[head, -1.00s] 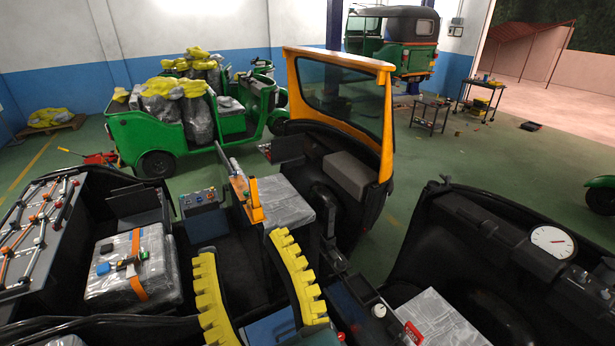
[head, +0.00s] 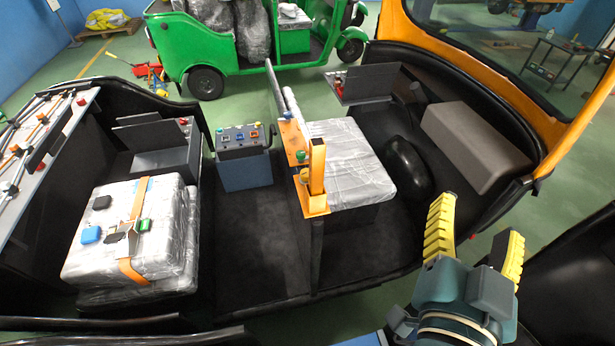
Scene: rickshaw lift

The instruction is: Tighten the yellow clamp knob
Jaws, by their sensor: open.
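An orange clamp bracket (head: 317,168) stands upright on the post at the cab's middle, beside a wrapped seat. A small yellow knob (head: 304,175) appears low on its left side, just below a green knob (head: 301,156); both are small and partly unclear. My gripper (head: 478,235) is at the lower right, in front of the bracket's right side and well apart from it. Its two yellow ribbed fingers point up and are spread wide with nothing between them.
A plastic-wrapped seat (head: 350,165) adjoins the bracket. A blue-grey control box (head: 243,150) stands to its left. A wrapped pack with an orange strap (head: 130,235) lies further left. The orange windshield frame (head: 560,110) rises at right. The dark cab floor (head: 255,240) is clear.

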